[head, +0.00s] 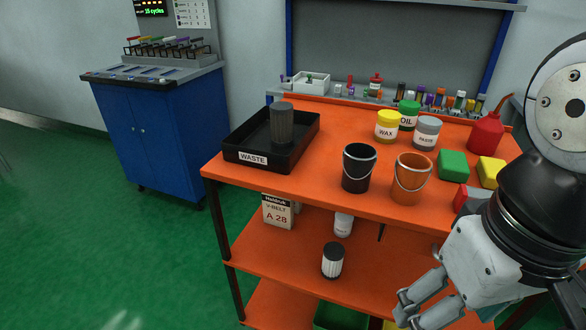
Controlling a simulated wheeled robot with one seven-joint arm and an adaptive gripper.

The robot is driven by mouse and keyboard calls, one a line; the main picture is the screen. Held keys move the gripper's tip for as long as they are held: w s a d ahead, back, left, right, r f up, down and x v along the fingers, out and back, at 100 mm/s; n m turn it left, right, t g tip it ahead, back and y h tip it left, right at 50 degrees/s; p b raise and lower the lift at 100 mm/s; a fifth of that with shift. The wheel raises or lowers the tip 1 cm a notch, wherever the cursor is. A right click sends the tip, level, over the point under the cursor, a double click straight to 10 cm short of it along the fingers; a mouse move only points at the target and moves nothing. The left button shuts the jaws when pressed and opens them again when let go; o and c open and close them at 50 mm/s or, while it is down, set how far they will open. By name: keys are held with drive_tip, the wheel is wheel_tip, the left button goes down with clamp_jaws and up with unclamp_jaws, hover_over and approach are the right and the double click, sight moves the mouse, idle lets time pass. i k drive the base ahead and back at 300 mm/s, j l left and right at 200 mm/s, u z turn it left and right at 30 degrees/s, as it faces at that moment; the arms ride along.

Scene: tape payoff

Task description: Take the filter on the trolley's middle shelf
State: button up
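A short filter (332,260), with a black top and pale ribbed sides, stands upright on the orange trolley's middle shelf (285,245). My gripper (403,306) is at the lower right of the head view, well to the right of the filter and apart from it. Its two fingers point left with a gap between them and nothing held. A white cylinder (343,226) stands farther back on the same shelf, its upper part hidden by the top shelf's edge.
The top shelf (240,180) holds a black WASTE tray (297,155) with a dark cylinder (282,124), two buckets, several cans and coloured blocks. A V-belt box (277,211) stands at the middle shelf's left. A blue cabinet (155,140) stands left; green floor between is clear.

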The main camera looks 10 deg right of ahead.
sight(333, 251)
drive_tip(key=u, duration=1)
drive_tip(key=k+l+u, duration=0.15)
drive_tip(key=l+u, duration=0.25)
drive_tip(key=k+l+u, duration=0.1)
drive_tip(key=u, duration=0.3)
drive_tip(key=k+l+u, duration=0.1)
drive_tip(key=k+u, duration=0.3)
drive_tip(key=k+l, duration=0.1)
drive_tip(key=l, duration=0.3)
drive_tip(key=k+l, duration=0.15)
drive_tip(key=l, duration=0.2)
